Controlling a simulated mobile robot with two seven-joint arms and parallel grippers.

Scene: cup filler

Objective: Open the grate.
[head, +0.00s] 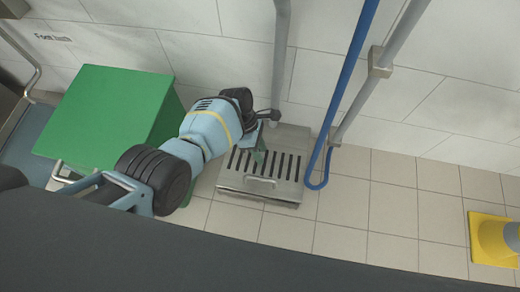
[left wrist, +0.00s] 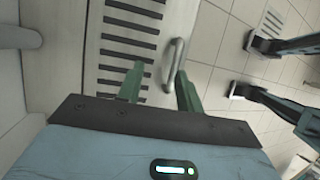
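The metal grate (head: 272,167) lies on a low steel box on the floor against the tiled wall, with dark slots and a curved handle (head: 261,182) along its front edge. The grate looks closed. In the left wrist view the slots (left wrist: 128,45) and the handle (left wrist: 174,65) show close up. My left gripper (head: 258,158) is above the grate. In the wrist view its two green fingers (left wrist: 158,88) are apart, with the handle's near end just beyond and between their tips. Nothing is held; contact cannot be told. My right gripper is not in the head view.
A green box (head: 105,112) stands left of my left arm. A blue hose (head: 348,95) and a grey pipe (head: 385,65) run down the wall beside the grate. A yellow object (head: 492,240) stands at the far right. The tiled floor right of the grate is clear.

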